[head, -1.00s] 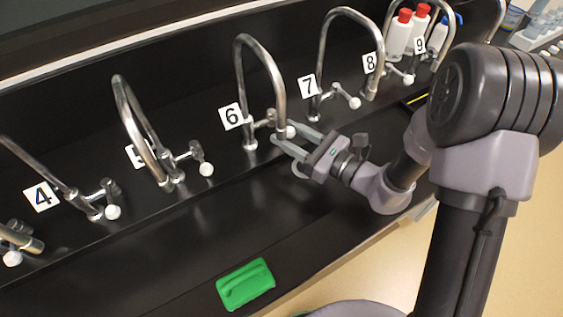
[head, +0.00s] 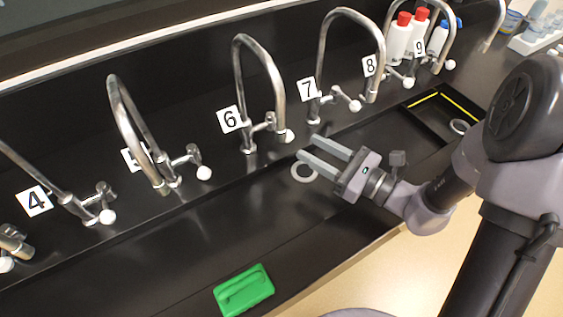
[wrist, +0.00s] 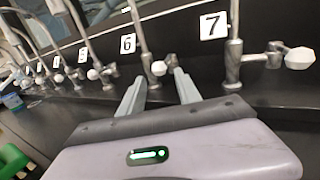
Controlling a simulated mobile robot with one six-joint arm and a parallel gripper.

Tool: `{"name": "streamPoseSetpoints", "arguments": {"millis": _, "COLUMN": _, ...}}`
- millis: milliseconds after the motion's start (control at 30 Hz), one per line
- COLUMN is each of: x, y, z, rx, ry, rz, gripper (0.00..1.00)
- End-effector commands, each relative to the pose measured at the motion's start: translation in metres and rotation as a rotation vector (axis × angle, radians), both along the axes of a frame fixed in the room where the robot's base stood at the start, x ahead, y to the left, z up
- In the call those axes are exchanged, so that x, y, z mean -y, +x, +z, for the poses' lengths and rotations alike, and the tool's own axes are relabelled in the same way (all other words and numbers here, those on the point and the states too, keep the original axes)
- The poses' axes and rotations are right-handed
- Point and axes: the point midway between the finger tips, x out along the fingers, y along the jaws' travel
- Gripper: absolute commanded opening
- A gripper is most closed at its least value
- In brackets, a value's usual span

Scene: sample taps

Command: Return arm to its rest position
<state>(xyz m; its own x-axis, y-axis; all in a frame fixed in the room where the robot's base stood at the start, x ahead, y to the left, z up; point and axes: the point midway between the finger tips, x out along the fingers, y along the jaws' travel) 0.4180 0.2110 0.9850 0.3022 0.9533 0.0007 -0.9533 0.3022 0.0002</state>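My gripper (head: 323,157) is open and empty over the black counter, in front of taps 6 and 7. In the wrist view its two fingers (wrist: 160,92) are apart with nothing between them. Tap 6 (head: 270,122) stands to the left of the fingers, its white knob clear of them. Tap 7 (head: 330,98) stands behind the gripper. Both also show in the wrist view, tap 6 (wrist: 150,50) beyond the fingers and tap 7 (wrist: 234,60) to the right.
A green block with a handle (head: 243,289) lies on the counter's front part. A grey ring (head: 304,172) lies below the fingertips. A yellow-edged black tray (head: 425,112) is at the right. Red-capped bottles (head: 400,38) stand at the back right. More numbered taps line the left.

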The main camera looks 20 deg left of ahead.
Motion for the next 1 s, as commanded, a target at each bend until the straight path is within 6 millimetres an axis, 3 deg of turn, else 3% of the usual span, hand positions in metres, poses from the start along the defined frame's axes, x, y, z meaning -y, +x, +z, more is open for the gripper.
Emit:
{"name": "streamPoseSetpoints", "arguments": {"millis": 167, "x": -0.001, "y": -0.001, "z": 0.001, "rx": 0.004, "ry": -0.002, "rz": 0.005, "gripper": 0.4}}
{"name": "streamPoseSetpoints", "arguments": {"millis": 233, "x": -0.005, "y": -0.013, "z": 0.012, "rx": 0.043, "ry": -0.036, "rz": 0.059, "gripper": 0.4}}
{"name": "streamPoseSetpoints", "arguments": {"millis": 267, "x": -0.008, "y": -0.024, "z": 0.021, "rx": 0.078, "ry": -0.067, "rz": 0.107, "gripper": 0.4}}
{"name": "streamPoseSetpoints", "arguments": {"millis": 367, "x": -0.01, "y": -0.087, "z": 0.049, "rx": 0.266, "ry": -0.277, "rz": 0.345, "gripper": 0.4}}
{"name": "streamPoseSetpoints", "arguments": {"millis": 433, "x": 0.007, "y": -0.133, "z": 0.053, "rx": 0.437, "ry": -0.511, "rz": 0.511, "gripper": 0.4}}
{"name": "streamPoseSetpoints", "arguments": {"millis": 533, "x": 0.054, "y": -0.168, "z": 0.048, "rx": 0.683, "ry": -0.892, "rz": 0.663, "gripper": 0.4}}
{"name": "streamPoseSetpoints", "arguments": {"millis": 600, "x": 0.092, "y": -0.173, "z": 0.05, "rx": 0.837, "ry": -1.15, "rz": 0.704, "gripper": 0.4}}
{"name": "streamPoseSetpoints", "arguments": {"millis": 733, "x": 0.146, "y": -0.166, "z": 0.071, "rx": 1.043, "ry": -1.519, "rz": 0.696, "gripper": 0.4}}
{"name": "streamPoseSetpoints", "arguments": {"millis": 833, "x": 0.167, "y": -0.162, "z": 0.084, "rx": 1.117, "ry": -1.662, "rz": 0.677, "gripper": 0.4}}
{"name": "streamPoseSetpoints", "arguments": {"millis": 1000, "x": 0.172, "y": -0.161, "z": 0.088, "rx": 1.137, "ry": -1.703, "rz": 0.671, "gripper": 0.4}}
